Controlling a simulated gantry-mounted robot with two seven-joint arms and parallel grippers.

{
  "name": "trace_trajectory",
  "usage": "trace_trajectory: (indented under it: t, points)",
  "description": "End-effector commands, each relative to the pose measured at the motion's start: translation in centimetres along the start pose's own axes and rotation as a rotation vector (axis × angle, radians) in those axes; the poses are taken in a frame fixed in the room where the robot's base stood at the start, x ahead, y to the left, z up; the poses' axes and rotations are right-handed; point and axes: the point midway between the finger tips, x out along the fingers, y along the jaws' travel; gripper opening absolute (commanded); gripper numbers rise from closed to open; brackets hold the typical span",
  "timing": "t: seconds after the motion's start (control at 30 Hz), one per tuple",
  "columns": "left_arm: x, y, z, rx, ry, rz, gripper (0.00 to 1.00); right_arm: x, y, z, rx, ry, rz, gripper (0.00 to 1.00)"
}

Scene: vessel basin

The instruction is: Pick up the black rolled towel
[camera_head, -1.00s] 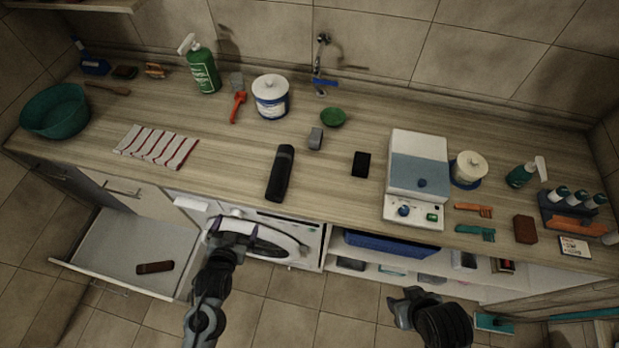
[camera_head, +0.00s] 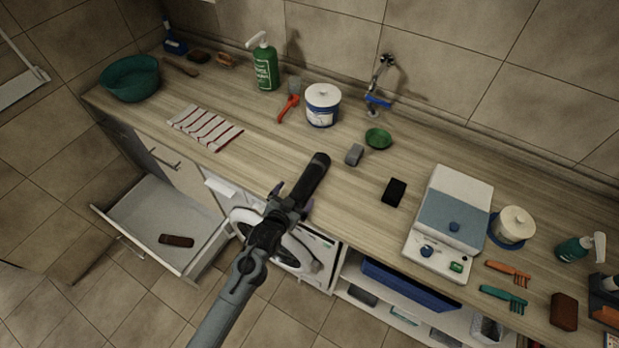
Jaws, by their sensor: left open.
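The black rolled towel (camera_head: 312,176) lies on the wooden counter near its front edge, pointing away from me and slightly right. My left gripper (camera_head: 290,198) is open at the towel's near end, with one finger to each side of it. The gripper hides that near end, so I cannot tell whether the fingers touch it. My right gripper is out of view.
A striped cloth (camera_head: 205,134) lies to the left and a grey block (camera_head: 354,154) to the right. A black flat item (camera_head: 394,192) lies beside a white device (camera_head: 462,190). Below the counter, an open drawer (camera_head: 150,212) holds a brown object (camera_head: 176,240).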

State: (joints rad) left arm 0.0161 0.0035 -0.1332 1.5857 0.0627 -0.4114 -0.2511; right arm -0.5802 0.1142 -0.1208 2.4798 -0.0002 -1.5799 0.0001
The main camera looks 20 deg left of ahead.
Motion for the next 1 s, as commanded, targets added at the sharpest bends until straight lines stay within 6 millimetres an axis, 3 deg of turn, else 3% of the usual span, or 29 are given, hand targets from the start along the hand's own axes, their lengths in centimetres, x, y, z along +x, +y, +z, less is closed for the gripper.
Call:
trace_trajectory:
  t: [0.5, 0.87, 1.0]
  points:
    - [4.7, 0.8, 0.2, 0.000, -0.001, 0.000, 1.00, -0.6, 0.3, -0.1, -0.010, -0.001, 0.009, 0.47]
    - [5.2, 0.8, 0.3, 0.000, 0.000, 0.000, 1.00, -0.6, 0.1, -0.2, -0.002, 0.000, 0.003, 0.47]
    - [5.2, 0.8, 0.3, 0.000, 0.000, 0.000, 0.80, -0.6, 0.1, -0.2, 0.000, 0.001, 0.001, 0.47]
